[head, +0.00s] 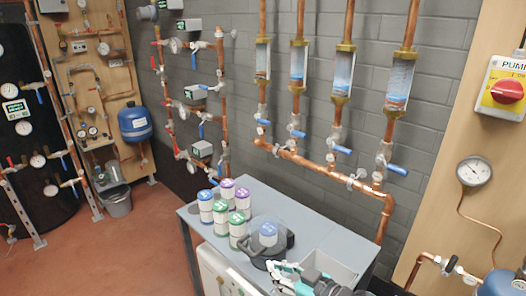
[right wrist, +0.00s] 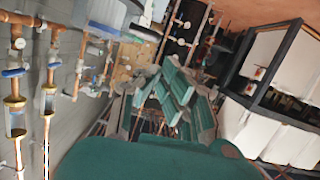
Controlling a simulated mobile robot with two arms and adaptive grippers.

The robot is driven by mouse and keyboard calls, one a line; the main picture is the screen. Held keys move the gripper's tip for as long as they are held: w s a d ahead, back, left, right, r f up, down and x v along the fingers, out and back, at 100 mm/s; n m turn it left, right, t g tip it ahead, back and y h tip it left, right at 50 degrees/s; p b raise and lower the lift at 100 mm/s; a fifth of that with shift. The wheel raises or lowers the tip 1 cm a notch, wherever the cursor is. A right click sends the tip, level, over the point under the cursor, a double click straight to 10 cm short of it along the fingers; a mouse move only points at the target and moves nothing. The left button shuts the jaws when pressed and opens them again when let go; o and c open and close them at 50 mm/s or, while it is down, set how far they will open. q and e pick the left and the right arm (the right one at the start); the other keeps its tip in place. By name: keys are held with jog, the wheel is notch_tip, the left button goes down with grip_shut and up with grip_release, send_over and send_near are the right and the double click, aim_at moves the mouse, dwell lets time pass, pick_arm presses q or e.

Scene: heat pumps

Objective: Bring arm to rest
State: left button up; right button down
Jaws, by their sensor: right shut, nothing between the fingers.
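My right gripper (head: 278,268) is low in the head view, at the front part of the grey table (head: 190,219), next to a dark round device. Its teal fingers also fill the middle of the right wrist view (right wrist: 170,85). The fingers are shut and nothing is between them. My right arm comes in from the bottom edge of the head view. My left gripper is not in view.
Several white canisters with blue, purple and green bands (head: 221,216) stand on the table's left part. A dark round device (head: 268,244) with a blue-labelled canister inside and a grey bin (head: 330,266) are close to the gripper. Copper pipes (head: 310,165) line the wall behind. Open floor (head: 110,250) is at left.

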jog(key=s+d+f+m+g+h, duration=0.25)
jog(key=s+d+f, duration=0.25)
jog(key=s, duration=0.4)
jog(key=s+d+f+m+g+h, duration=0.2)
jog(key=s+d+f+m+h, duration=0.15)
jog(key=s+d, duration=0.4)
jog(key=s+d+f+m+g+h, duration=0.25)
jog(key=s+f+h, duration=0.2)
jog(key=s, duration=0.65)
notch_tip(320, 180, down, 24)
jog(key=n+g, duration=0.1)
jog(key=g, duration=0.1)
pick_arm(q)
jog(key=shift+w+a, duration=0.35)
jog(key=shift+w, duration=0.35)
pick_arm(e)
jog(key=s+d+f, duration=0.1)
jog(key=s+f, duration=0.7)
jog(key=f, duration=0.1)
jog(key=s+d+f, duration=0.2)
jog(key=s+f, duration=0.7)
jog(key=shift+s+d+g, duration=0.25)
jog(key=shift+d+g, duration=0.05)
jog(key=shift+g, duration=0.1)
jog(key=shift+n+y, duration=0.25)
